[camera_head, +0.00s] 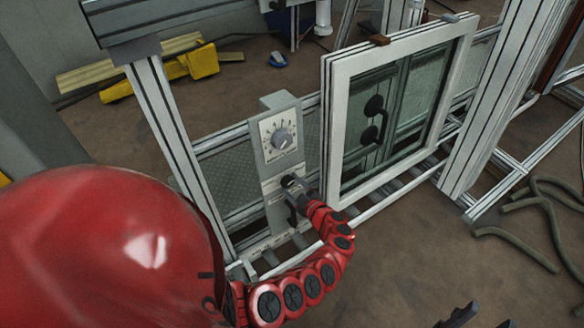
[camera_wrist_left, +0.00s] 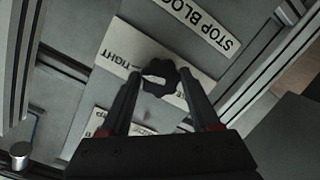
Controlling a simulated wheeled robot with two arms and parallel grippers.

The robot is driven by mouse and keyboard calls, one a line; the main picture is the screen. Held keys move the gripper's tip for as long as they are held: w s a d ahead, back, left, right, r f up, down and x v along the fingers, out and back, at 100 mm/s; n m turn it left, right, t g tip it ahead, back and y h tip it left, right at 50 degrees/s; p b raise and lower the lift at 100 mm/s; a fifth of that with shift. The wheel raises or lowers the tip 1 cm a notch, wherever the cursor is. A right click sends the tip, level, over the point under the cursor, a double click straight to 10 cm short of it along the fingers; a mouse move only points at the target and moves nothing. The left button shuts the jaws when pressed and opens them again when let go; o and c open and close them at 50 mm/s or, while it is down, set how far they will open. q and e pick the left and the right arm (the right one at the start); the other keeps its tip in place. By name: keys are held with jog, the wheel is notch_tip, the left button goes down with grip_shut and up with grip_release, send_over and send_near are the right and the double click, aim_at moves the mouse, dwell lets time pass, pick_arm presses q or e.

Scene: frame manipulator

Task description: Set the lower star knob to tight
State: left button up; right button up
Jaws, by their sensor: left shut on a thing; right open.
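The lower star knob (camera_wrist_left: 158,80) is a dark lobed knob with a pale mark across it, on a white plate in the left wrist view. The word TIGHT is on the plate left of the knob; another label to its right is mostly hidden by a finger. My left gripper (camera_wrist_left: 158,84) has one finger on each side of the knob and is shut on it. In the head view my left gripper (camera_head: 290,183) is at the grey panel (camera_head: 272,185), covering most of the knob. My right gripper (camera_head: 482,320) is open and empty at the bottom edge.
A larger dial (camera_head: 282,139) sits above on the same panel. A STOP BLOCK label (camera_wrist_left: 205,25) is near the knob. A white-framed window (camera_head: 340,130) with dark handles stands right of the panel. Aluminium posts (camera_head: 170,140) flank the panel; hoses (camera_head: 530,235) lie on the floor.

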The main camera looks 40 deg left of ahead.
pick_arm(q)
jog(key=o, duration=1.4)
jog(key=shift+c, duration=0.2)
jog(key=b+v, duration=0.1)
jog(key=v, duration=1.6)
jog(key=shift+d+b, duration=0.15)
jog(key=shift+b, duration=0.25)
jog(key=shift+s, duration=0.1)
